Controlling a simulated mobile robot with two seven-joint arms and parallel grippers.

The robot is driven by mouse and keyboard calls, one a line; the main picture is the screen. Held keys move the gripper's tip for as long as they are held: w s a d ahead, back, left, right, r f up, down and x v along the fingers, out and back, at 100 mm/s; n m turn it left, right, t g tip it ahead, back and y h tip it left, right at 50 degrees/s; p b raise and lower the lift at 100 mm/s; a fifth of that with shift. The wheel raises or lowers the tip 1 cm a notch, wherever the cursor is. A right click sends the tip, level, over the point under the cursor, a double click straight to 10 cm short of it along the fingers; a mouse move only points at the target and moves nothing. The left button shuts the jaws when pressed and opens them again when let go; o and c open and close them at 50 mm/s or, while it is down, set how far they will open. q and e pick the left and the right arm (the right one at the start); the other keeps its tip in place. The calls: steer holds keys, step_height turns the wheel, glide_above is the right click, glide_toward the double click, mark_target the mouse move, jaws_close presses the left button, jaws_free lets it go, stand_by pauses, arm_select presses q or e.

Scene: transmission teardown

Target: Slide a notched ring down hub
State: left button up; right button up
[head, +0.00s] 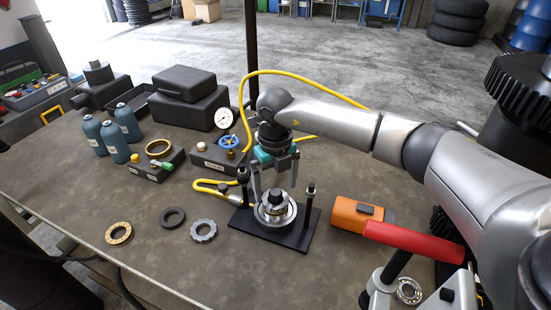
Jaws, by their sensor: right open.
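The hub (277,197) stands upright on a black base plate (262,231) between two dark posts, with silver ring-shaped parts around its lower end. Whether one of these is notched is too small to tell. A grey ring with a notched edge (204,230) lies flat on the table left of the plate. A plain dark ring (173,218) and a bronze-coloured ring (119,233) lie further left. My right gripper (273,190) is open, pointing down, with its fingers on either side of the hub's top. Nothing shows held between them. My left gripper is not in view.
An orange tool (357,215) and a red handle (414,241) are right of the plate. A dial gauge (224,118), a yellow hose (243,112), blue-grey bottles (113,141) and black cases (191,107) stand behind.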

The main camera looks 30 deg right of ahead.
step_height(320, 180, up, 20)
steer(key=p, duration=0.4)
stand_by(0.4)
steer(key=shift+s, duration=0.1)
stand_by(0.3)
